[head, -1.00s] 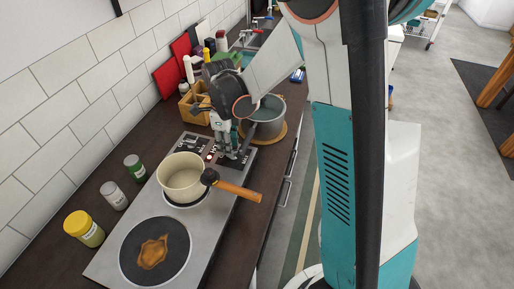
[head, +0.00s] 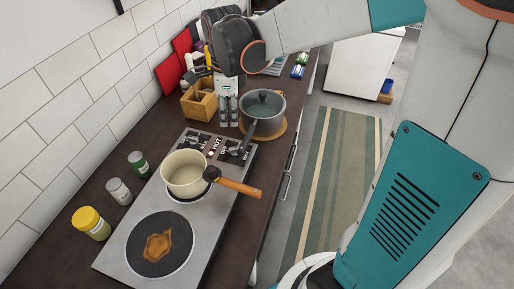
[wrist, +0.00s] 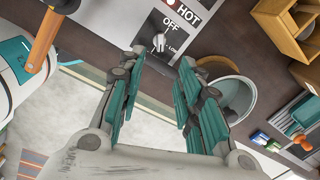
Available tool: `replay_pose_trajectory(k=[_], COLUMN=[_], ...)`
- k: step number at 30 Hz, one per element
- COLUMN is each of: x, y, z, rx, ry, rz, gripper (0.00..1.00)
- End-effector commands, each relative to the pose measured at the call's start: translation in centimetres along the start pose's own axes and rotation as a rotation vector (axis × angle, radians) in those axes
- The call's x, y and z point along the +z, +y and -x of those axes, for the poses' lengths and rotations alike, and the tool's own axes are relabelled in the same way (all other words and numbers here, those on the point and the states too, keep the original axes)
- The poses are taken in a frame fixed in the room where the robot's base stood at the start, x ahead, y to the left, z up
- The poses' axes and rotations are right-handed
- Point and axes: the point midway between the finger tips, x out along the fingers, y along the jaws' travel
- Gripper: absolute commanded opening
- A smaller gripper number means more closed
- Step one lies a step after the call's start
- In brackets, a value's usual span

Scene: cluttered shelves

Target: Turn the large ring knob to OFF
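A hotplate (head: 185,215) lies on the dark counter, with a control panel and dials at its far end. In the wrist view a small metallic knob (wrist: 158,42) sits between the printed words OFF and LOW, ahead of my fingertips. I cannot tell its exact pointing or which ring it serves. A large dark ring (head: 135,250) with an orange-brown stain is at the near end. My gripper (head: 229,112) points down beyond the panel, near the grey pot. In the wrist view its fingers (wrist: 162,60) are apart, with nothing between them.
A cream saucepan (head: 184,178) stands on the other ring, its wooden handle (head: 238,187) overhanging the edge. A lidded grey pot (head: 270,118) sits on a wooden board beyond the panel. A wooden box (head: 197,108) and several jars (head: 91,224) line the wall side.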

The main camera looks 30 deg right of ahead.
Motion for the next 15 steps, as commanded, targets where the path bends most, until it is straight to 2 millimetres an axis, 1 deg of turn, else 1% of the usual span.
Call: replay_pose_trajectory(k=[6, 15], x=[-0.8, -1.8], y=[1.9, 4.2], z=[1.3, 2.6], rx=[-0.055, -0.138], ry=[-0.017, -0.02], rz=[0.211, 0.502], gripper=[0.33, 0.33])
